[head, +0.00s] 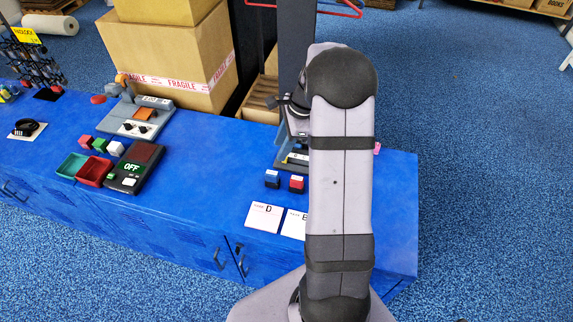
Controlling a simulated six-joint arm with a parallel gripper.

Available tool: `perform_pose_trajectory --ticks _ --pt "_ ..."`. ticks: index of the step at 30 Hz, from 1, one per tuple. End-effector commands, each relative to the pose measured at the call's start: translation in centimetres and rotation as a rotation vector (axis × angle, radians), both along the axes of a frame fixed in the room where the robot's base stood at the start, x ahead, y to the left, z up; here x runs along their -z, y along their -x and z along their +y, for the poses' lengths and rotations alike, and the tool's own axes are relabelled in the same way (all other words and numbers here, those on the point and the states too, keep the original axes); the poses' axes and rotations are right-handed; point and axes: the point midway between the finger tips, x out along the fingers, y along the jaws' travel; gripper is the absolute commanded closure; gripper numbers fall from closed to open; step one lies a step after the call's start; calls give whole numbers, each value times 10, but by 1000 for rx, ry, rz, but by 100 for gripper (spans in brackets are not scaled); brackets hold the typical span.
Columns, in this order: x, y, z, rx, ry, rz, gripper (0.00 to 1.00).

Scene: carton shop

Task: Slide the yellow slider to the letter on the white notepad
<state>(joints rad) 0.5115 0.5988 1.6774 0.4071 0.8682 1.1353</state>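Two white notepads lie flat near the front edge of the blue bench. The left notepad (265,217) shows a letter D. The right notepad (294,225) shows a letter that looks like E, and my arm covers its right side. A dark device (286,161) with a light strip sits behind my arm, mostly hidden. I cannot make out the yellow slider clearly. My gripper is at the far end of my arm, over or beside this device, and its fingertips are hidden or too small to tell open from shut.
Blue and red stamp-like blocks (272,179) stand in front of the device. To the left are a green tray (72,164), a red tray (95,172), small cubes and a black box (134,168) reading OFF. Cartons (165,55) stand behind. The bench between is clear.

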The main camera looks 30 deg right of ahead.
Motion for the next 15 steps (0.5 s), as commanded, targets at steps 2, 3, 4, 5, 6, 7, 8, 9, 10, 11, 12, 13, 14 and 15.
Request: perform_pose_trajectory --ticks 2,3,4,5,6,7,8,9,10,11,12,13,14,15 --pt "28 -11 -26 161 -45 9 66" --pt "34 -16 -35 228 -66 12 66" --pt "39 -18 -41 270 -79 16 66" --pt "42 -21 -46 306 -91 17 66" --pt "45 -23 -53 347 -103 18 66" --pt "48 -25 -56 372 -112 20 66" --pt "49 -26 -58 391 -118 21 66" --pt "50 -27 -61 410 -123 22 66" --pt "51 -27 -63 420 -126 22 66" --pt "51 -27 -64 426 -128 23 66" --pt "51 -28 -64 430 -130 23 66" --pt "51 -28 -64 432 -131 23 66" --pt "51 -28 -64 432 -132 24 66" --pt "52 -28 -63 431 -131 23 66"
